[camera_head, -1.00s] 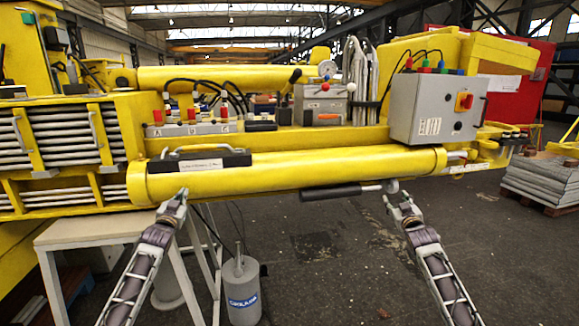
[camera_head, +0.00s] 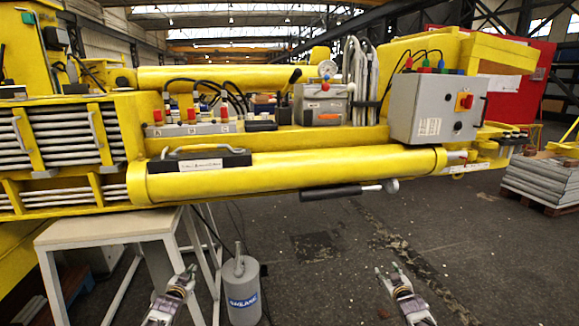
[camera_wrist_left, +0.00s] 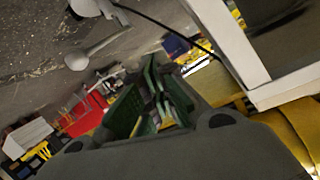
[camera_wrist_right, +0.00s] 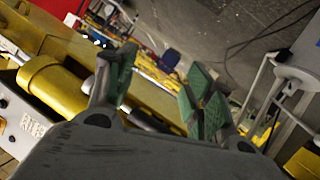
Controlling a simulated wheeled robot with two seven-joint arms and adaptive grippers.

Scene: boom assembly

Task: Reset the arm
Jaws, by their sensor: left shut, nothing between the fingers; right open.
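My left gripper (camera_head: 186,273) is low in the head view, below the yellow boom and just left of the grey canister. It is shut with nothing in it; its green-padded fingers (camera_wrist_left: 158,105) show close together in the left wrist view. My right gripper (camera_head: 392,272) is low in the head view over the bare floor, below the boom. It is open and empty; its green-padded fingers (camera_wrist_right: 160,90) stand apart in the right wrist view. The yellow boom (camera_head: 300,174) lies across the view above both grippers, apart from them. A black-handled lever (camera_head: 335,192) sticks out under the boom.
A grey canister (camera_head: 241,290) stands on the floor beside my left gripper. A white table (camera_head: 105,228) stands at the left. A grey control box (camera_head: 432,108) is mounted on the boom. Stacked grey plates (camera_head: 540,182) lie at the right.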

